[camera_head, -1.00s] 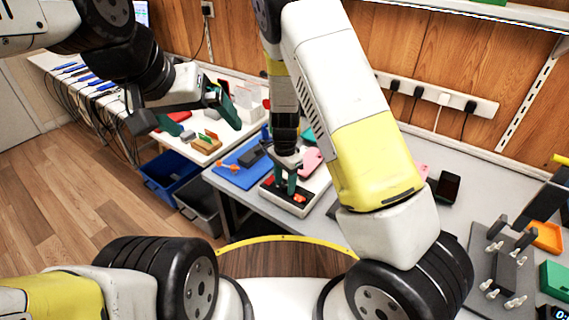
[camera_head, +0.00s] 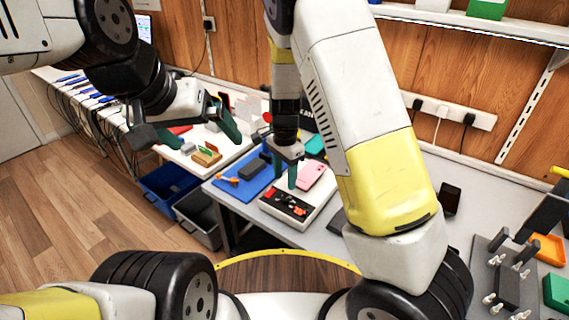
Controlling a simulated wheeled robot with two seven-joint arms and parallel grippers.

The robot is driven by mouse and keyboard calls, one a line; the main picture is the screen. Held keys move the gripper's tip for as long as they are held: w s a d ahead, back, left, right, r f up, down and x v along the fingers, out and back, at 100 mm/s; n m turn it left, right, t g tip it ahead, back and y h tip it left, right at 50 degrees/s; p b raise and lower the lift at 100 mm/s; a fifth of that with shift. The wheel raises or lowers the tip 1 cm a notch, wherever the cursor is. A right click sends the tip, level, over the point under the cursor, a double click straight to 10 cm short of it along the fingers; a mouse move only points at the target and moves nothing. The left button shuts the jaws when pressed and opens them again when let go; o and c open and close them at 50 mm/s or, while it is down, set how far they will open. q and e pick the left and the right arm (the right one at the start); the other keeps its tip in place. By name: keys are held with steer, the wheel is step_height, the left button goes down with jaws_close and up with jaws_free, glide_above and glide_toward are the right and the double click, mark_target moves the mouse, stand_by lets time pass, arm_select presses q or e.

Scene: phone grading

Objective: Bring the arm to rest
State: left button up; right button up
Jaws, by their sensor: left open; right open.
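My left gripper (camera_head: 186,126) is at the left, with dark green fingers spread wide. My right gripper (camera_head: 285,177) points down above the far part of a white tray (camera_head: 322,205). Its green fingers are apart with nothing seen between them. The tray has a dark section (camera_head: 287,205) holding small red and orange items. A pink phone (camera_head: 311,175) lies at the back of the tray, just right of the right gripper.
A blue mat (camera_head: 240,190) with a dark block (camera_head: 253,168) lies left of the tray. A blue bin (camera_head: 165,187) and a grey bin (camera_head: 198,221) stand below. A dark phone (camera_head: 449,198) stands at the right. A pegged fixture (camera_head: 507,285) and orange tray (camera_head: 547,248) are at far right.

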steer(key=s+d+r+n+t+y, duration=0.1)
steer(key=s+d+r+n+y, duration=0.15)
steer(key=r, duration=0.55)
steer(key=s+d+r+n+t+y, duration=0.15)
steer(key=s+d+r, duration=0.25)
steer(key=r, duration=0.5)
steer(key=s+d+r+n+t+h, duration=0.1)
steer(key=s+d+r+n+t, duration=0.1)
steer(key=s, duration=0.4)
steer(key=s+d+r+n+t, duration=0.1)
steer(key=s+d+r+n, duration=0.3)
steer(key=s+r, duration=0.3)
steer(key=shift+s+d+r+n+t+h, duration=0.25)
steer(key=shift+d+n+t+h, duration=0.15)
steer(key=shift+d, duration=0.2)
